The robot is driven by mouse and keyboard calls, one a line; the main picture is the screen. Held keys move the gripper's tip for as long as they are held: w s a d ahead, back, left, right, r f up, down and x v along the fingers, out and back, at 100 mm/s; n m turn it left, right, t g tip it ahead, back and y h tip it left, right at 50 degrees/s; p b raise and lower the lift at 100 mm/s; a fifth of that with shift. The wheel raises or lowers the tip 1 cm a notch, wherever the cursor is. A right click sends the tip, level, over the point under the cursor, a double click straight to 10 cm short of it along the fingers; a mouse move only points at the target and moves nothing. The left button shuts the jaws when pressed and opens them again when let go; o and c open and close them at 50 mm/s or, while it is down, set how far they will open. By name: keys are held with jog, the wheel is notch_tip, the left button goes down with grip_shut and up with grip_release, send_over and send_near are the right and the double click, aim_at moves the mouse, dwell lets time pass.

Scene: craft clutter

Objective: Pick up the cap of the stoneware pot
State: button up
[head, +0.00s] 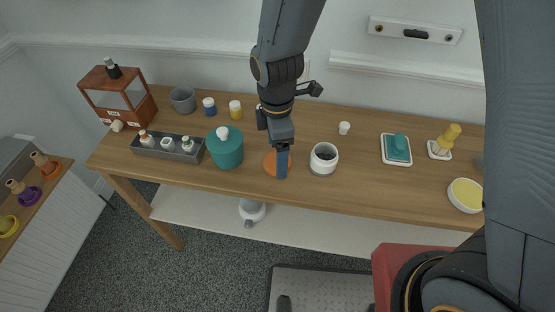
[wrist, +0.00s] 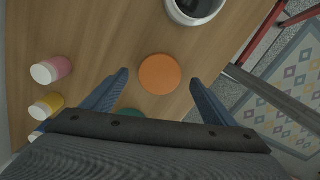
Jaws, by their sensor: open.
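The pale pot (head: 324,160), which looks like the stoneware pot, stands open on the wooden table, its dark inside showing. It also shows at the top of the wrist view (wrist: 176,14). A flat orange disc (head: 269,164), which appears to be its cap, lies on the table left of the pot. The disc shows whole in the wrist view (wrist: 160,74). My gripper (head: 281,168) is above the disc and hides part of it in the head view. In the wrist view my gripper (wrist: 160,78) is open and empty, its fingers apart on either side of the disc.
A teal pot (head: 225,150) with a white knob stands close left of the disc; its edge shows in the wrist view (wrist: 130,112). A grey tray (head: 160,151) of small bottles is farther left. A small white piece (head: 344,128) lies behind the pale pot.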

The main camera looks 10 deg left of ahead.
jog(key=shift+f, duration=1.05)
jog(key=shift+c, duration=0.2)
jog(key=c, duration=1.1)
jog(key=shift+o, duration=0.2)
jog(key=shift+r, duration=0.15)
